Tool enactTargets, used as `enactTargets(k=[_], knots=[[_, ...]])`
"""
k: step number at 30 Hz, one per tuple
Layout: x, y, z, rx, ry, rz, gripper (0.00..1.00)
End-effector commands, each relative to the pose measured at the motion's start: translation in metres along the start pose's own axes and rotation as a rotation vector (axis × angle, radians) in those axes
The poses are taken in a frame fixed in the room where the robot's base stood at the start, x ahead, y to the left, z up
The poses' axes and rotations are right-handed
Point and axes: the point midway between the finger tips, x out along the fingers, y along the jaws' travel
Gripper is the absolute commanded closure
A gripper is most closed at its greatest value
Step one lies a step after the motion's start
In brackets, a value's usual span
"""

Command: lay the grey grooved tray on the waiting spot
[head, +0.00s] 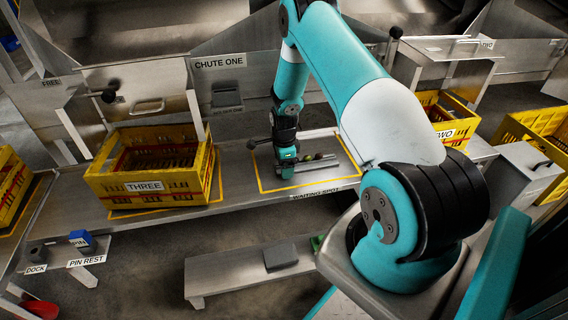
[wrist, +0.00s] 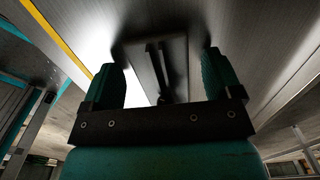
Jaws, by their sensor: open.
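The grey grooved tray (head: 318,167) lies inside the yellow outline of the waiting spot (head: 263,187), on the metal bench under the CHUTE ONE plate. Small dark round pieces (head: 318,156) show at it, too small to make out. My gripper (head: 286,170) is low at the tray's left end and hides part of it. In the wrist view my gripper's two teal fingers (wrist: 162,82) stand apart, one on each side of a grey part with a dark slot (wrist: 152,50). I cannot tell whether the fingers touch it.
A yellow crate marked THREE (head: 145,187) stands left of the waiting spot. A crate marked TWO (head: 452,135) is at the right, behind my arm. A black-knobbed lever (head: 252,144) is close left of my gripper. A low bench (head: 230,277) stands in front.

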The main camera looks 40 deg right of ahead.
Motion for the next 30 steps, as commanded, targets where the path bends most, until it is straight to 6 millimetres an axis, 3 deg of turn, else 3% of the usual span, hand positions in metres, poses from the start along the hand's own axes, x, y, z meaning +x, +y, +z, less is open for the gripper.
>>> enactTargets(k=[5,18,24,27,30], knots=[[-0.009,0.000,0.000,0.000,0.000,-0.001,0.16],[-0.100,-0.001,0.000,0.000,0.000,-0.002,0.16],[-0.121,0.000,0.001,-0.003,-0.001,-0.001,0.16],[-0.136,0.002,0.012,-0.064,-0.011,-0.006,0.16],[-0.171,0.014,0.044,-0.250,-0.043,-0.020,0.16]])
